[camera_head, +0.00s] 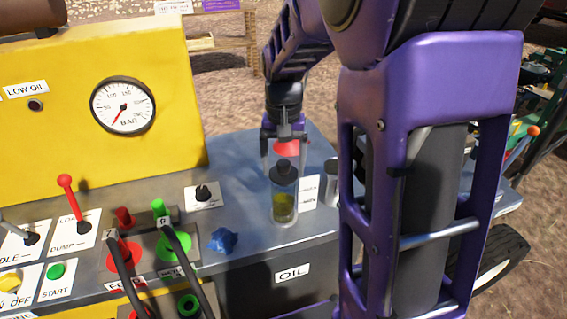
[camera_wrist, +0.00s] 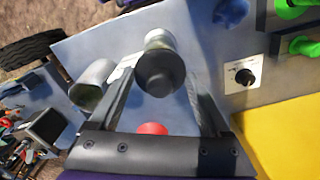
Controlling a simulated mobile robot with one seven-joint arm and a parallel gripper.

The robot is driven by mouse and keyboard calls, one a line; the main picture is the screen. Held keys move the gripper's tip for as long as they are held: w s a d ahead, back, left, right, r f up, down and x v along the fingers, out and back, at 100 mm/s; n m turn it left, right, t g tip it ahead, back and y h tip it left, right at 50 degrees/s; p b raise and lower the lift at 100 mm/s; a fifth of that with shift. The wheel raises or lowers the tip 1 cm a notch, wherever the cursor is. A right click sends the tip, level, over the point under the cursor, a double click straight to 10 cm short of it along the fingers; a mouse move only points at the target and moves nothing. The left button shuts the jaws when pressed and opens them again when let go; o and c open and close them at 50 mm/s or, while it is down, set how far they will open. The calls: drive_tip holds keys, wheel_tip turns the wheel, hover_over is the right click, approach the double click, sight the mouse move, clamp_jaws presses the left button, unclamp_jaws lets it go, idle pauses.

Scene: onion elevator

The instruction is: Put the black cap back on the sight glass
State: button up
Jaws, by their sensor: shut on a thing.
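The sight glass (camera_head: 284,208) is a clear upright cylinder with yellow-green liquid low inside, standing on the grey deck. The black cap (camera_head: 284,171), a stepped round piece with a narrower knob, is at its top; I cannot tell whether it is seated or just above. My gripper (camera_head: 284,168) points down from above, its fingers on both sides of the cap and shut on it. In the wrist view the cap (camera_wrist: 160,72) lies between the fingers and hides most of the glass (camera_wrist: 159,40). A red round part (camera_head: 286,147) shows between the fingers, nearer the palm.
A grey metal cup (camera_wrist: 91,83) stands close beside the glass. A blue crumpled or lobed thing (camera_head: 222,240), a black knob (camera_head: 203,193) and green and red hose fittings (camera_head: 172,248) are to the left. The yellow gauge panel (camera_head: 180,110) rises behind.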

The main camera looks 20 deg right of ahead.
drive_tip(key=shift+f, duration=0.8)
idle(1.2)
idle(0.3)
drive_tip(key=o, duration=1.2)
drive_tip(key=shift+r, duration=0.1)
drive_tip(key=shift+r+p, duration=2.45)
drive_tip(key=shift+r, duration=0.95)
